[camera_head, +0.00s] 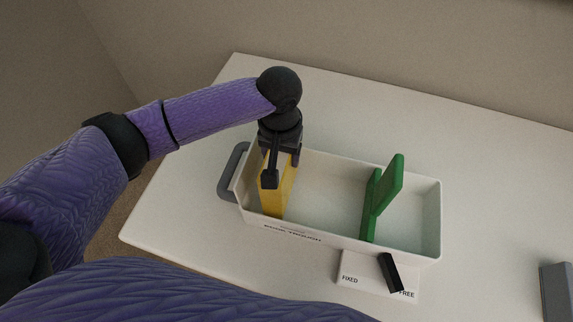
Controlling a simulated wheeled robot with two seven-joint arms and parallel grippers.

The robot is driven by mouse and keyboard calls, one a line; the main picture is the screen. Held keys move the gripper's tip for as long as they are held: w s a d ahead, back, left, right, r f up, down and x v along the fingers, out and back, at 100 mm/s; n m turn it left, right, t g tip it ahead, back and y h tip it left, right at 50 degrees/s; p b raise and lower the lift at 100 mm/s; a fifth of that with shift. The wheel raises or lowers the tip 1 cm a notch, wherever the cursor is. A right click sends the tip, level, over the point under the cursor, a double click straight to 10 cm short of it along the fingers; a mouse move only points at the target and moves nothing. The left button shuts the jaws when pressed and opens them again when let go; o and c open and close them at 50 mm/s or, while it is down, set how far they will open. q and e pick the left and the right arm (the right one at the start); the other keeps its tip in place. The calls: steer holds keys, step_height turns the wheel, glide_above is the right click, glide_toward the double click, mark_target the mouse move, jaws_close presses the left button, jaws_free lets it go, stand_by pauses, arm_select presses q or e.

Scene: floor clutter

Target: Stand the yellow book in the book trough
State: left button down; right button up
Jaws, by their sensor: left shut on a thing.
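The yellow book (273,200) is upright at the left end of the white book trough (335,243). Its lower part is inside the trough walls; whether it touches the trough floor I cannot tell. My left gripper (270,178) comes down from above and is shut on the book's upper part, hiding some of it. The trough stands on a white table, with lettering on its front wall. My right gripper is not in view.
A green divider (376,202) stands across the trough right of its middle. Bare trough floor lies between book and divider. A grey handle (231,175) is at the left end. A black lever (391,272) sits on a plate marked FIXED and FREE. A grey block (556,291) is far right.

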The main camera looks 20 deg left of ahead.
arm_select(q)
step_height(320, 180, down, 3)
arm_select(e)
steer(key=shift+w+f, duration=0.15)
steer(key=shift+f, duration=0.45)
arm_select(q)
steer(key=shift+f, duration=0.1)
jaws_free()
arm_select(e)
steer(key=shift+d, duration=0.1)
arm_select(q)
step_height(320, 180, up, 12)
steer(key=p, duration=0.4)
steer(key=shift+f, duration=0.2)
steer(key=shift+r, duration=0.35)
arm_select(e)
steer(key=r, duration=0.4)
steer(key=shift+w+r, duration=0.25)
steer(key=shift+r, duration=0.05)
